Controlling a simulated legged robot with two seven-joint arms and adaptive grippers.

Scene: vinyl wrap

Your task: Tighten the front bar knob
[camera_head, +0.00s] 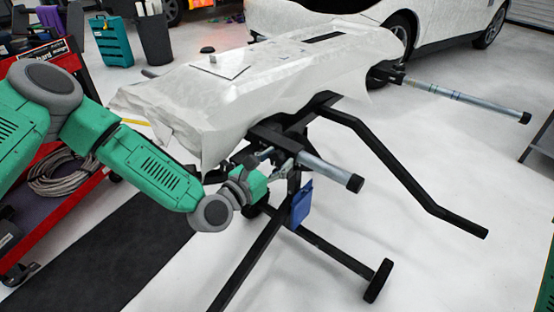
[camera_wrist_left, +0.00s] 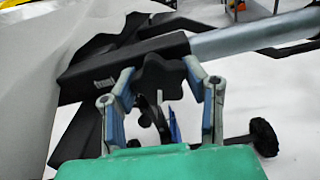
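A black star-shaped knob (camera_wrist_left: 160,76) sits on the underside of a black square bar holder (camera_wrist_left: 125,66) in the left wrist view. A silver bar (camera_wrist_left: 240,38) comes out of the holder. In the head view this bar (camera_head: 323,170) points right and ends in a black cap. My left gripper (camera_wrist_left: 160,70) has one finger on each side of the knob. The gaps look narrow, and I cannot tell whether the fingers touch it. In the head view the left gripper (camera_head: 268,172) is below the stand's near end, partly hiding the knob area. My right gripper is not in view.
The black stand (camera_head: 345,125) carries a white-wrapped panel (camera_head: 240,80). A second silver bar (camera_head: 465,99) sticks out at the far end. A blue piece (camera_head: 301,204) hangs below the near bar. A red cart (camera_head: 60,200) stands left.

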